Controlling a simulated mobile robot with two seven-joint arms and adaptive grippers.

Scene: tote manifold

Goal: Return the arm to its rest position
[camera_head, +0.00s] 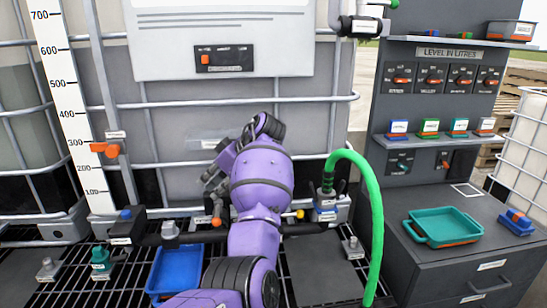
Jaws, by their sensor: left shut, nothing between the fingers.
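My left arm, purple with black bands, rises from the bottom middle of the head view. It bends near the black pipe of the manifold and ends in my left gripper (212,190). The gripper is seen from behind and side-on, its dark fingers pointing down and left in front of the caged tank. It looks shut, with nothing visible in it. The fingertips are above the pipe and partly hidden by the purple wrist; I cannot tell their exact distance from it. My right gripper is not in view.
A green hose (375,210) arches up right of the arm from a valve fitting (326,207). A blue tray (178,272) lies on the black grating at left. A grey cabinet with a teal tray (443,227) and a switch panel (440,85) stands at right.

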